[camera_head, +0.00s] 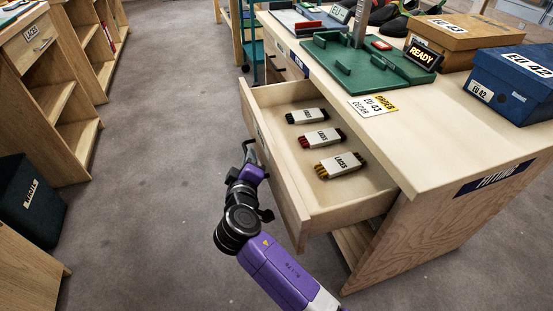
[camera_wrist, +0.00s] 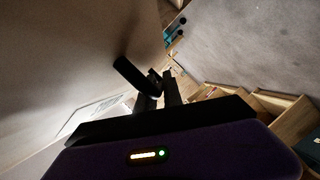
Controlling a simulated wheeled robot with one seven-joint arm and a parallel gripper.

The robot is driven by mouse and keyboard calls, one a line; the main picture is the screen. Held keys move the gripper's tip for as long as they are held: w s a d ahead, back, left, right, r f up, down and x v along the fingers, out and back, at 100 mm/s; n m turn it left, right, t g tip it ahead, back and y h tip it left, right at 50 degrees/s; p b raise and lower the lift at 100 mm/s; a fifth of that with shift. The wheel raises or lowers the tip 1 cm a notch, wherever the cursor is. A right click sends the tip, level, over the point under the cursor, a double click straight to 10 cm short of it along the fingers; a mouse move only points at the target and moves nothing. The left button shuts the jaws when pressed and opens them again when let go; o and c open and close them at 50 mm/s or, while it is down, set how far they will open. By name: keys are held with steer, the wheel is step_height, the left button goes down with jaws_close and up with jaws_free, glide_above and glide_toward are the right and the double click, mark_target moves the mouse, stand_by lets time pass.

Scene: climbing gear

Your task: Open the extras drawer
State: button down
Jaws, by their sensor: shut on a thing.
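The wooden drawer (camera_head: 290,211) is pulled well out of the fitting bench. Three labelled bundles of laces, black (camera_head: 307,116), red (camera_head: 319,138) and yellow (camera_head: 340,165), lie inside it. My gripper (camera_head: 248,152) is at the outer face of the drawer front. In the wrist view my gripper's fingers (camera_wrist: 163,88) are closed on a dark handle (camera_wrist: 135,76) on the pale drawer front (camera_wrist: 60,60). The head view mostly hides the handle behind my gripper. A label (camera_wrist: 92,112) on the front is too dim to read.
The bench top (camera_head: 440,140) carries a green tray (camera_head: 335,62), a READY sign (camera_head: 424,54), an order card (camera_head: 373,104), a brown box (camera_head: 465,34) and a blue box (camera_head: 515,85). Shelves and a dark bin (camera_head: 28,200) stand left. The floor (camera_head: 160,150) between is clear.

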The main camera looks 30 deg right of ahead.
steer(key=w+a+b, duration=0.2)
steer(key=a, duration=0.7)
steer(key=shift+w+a, duration=0.3)
steer(key=shift+w, duration=0.05)
steer(key=c, duration=1.8)
jaws_free()
steer(key=shift+o, duration=0.2)
steer(key=p+v, duration=0.1)
steer(key=v, duration=0.6)
steer(key=shift+s+a+p, duration=0.2)
steer(key=shift+s+p, duration=0.1)
steer(key=shift+p, duration=0.1)
steer(key=shift+r, duration=0.15)
